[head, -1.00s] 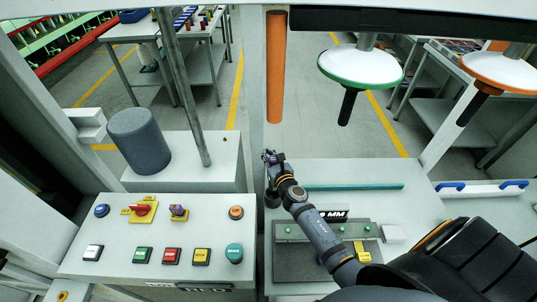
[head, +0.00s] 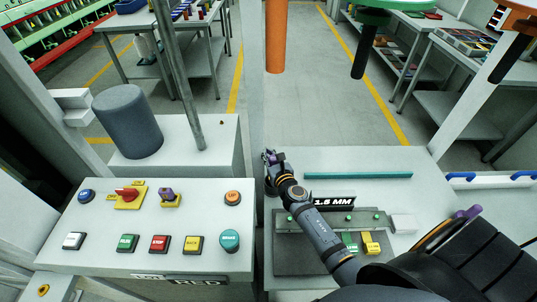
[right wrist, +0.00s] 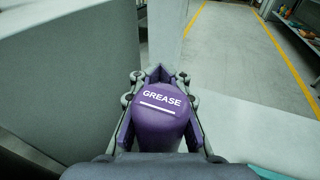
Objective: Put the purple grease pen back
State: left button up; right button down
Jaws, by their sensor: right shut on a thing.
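My right gripper (head: 271,157) is shut on the purple grease pen (right wrist: 160,120). In the right wrist view the pen sits between both fingers, with the white word GREASE and a white line on its face. In the head view the pen is too small and too covered to make out well. I cannot tell from these frames where the pen's holder is. My left gripper is not in view.
A 1.6 MM sign (head: 334,202) and a teal strip (head: 358,175) are on the right worktop.

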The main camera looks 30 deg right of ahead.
jog(key=c, duration=1.2)
grip_release()
jog(key=s, duration=0.4)
jog(key=s+r, duration=0.1)
jog(key=s, duration=0.3)
jog(key=s+a, duration=0.1)
jog(key=s, duration=0.3)
jog(key=shift+r, duration=0.2)
jog(key=shift+w, duration=0.1)
